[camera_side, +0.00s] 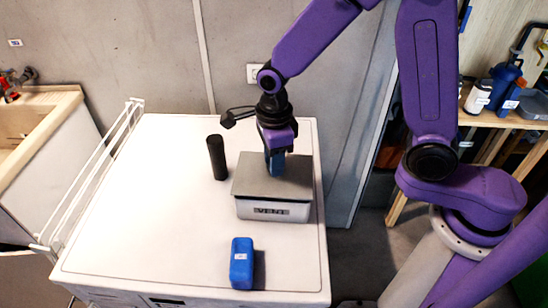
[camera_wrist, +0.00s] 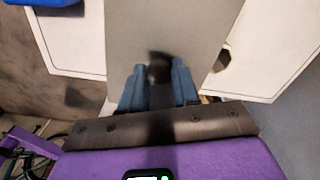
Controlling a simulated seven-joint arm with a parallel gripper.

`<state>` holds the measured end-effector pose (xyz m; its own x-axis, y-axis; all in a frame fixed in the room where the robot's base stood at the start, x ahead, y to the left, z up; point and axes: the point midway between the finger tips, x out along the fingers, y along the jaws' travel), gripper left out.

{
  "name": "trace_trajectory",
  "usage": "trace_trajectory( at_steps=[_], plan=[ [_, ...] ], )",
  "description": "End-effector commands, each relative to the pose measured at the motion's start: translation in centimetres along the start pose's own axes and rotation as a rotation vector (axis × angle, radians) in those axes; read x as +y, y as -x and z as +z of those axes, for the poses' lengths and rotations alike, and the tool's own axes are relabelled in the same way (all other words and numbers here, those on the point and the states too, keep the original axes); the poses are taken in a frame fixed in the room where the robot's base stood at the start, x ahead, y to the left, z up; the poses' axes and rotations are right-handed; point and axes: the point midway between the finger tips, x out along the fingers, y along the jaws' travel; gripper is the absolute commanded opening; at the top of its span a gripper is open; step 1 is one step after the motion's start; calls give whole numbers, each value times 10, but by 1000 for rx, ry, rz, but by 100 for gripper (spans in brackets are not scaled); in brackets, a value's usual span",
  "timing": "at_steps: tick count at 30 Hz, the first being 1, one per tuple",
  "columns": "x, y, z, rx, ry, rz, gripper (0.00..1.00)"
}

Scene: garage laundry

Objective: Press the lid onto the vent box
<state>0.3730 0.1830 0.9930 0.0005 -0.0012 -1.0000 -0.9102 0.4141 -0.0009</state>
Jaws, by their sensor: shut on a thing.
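The vent box (camera_side: 272,210) is a pale box with a dark label on its front, standing on the white worktop. The flat grey lid (camera_side: 255,184) lies over the top of the box; I cannot tell whether it is fully seated. It also fills the middle of the wrist view (camera_wrist: 170,25). My gripper (camera_side: 276,170) points down at the rear middle of the lid. In the wrist view, its blue fingers (camera_wrist: 158,78) are shut on a dark round knob (camera_wrist: 159,70) on the lid. The fingers partly hide the knob.
A black cylinder (camera_side: 217,158) stands left of the box. A blue block (camera_side: 242,262) with a white label lies in front of it. The worktop (camera_side: 150,215) is clear on the left. A white rail (camera_side: 92,180) runs along its left edge, and a wall stands behind.

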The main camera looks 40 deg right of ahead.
Motion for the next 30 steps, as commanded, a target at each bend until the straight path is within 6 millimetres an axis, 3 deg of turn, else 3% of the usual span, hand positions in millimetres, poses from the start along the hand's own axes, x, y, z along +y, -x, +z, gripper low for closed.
trace_trajectory(
  at_steps=[30],
  plan=[
    [0, -8, 0, 0, -1, 0, 0]
  ],
)
